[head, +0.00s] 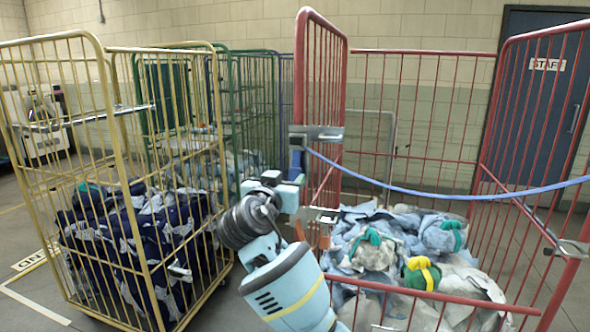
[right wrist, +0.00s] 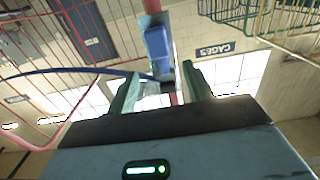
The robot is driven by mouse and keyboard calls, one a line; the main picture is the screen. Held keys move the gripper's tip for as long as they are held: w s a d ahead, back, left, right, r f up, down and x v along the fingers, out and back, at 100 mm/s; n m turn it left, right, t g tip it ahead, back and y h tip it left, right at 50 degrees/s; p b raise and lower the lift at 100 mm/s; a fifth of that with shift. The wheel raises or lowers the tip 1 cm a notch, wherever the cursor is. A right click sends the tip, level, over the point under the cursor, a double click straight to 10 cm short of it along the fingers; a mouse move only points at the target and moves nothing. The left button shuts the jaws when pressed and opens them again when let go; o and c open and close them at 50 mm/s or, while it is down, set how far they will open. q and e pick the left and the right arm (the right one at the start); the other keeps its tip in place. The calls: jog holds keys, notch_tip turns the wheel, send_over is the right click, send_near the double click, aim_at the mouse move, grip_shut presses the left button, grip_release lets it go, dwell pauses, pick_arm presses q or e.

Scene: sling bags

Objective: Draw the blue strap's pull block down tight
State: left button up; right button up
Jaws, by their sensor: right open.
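My right gripper (head: 297,182) is just below the buckle. Its green fingers are open in the right wrist view (right wrist: 160,88), on either side of the block's line; contact cannot be told. My left gripper is out of view.
The red cage holds a heap of pale blue and grey bags (head: 395,250). A yellow cage (head: 105,110) with dark blue bags (head: 140,240) stands at the left. Green cages (head: 240,100) stand behind.

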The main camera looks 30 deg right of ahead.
aim_at(294, 170)
jog(key=shift+x, duration=3.2)
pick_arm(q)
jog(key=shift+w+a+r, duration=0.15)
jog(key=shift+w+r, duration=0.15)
pick_arm(e)
jog(key=shift+w+d, duration=0.5)
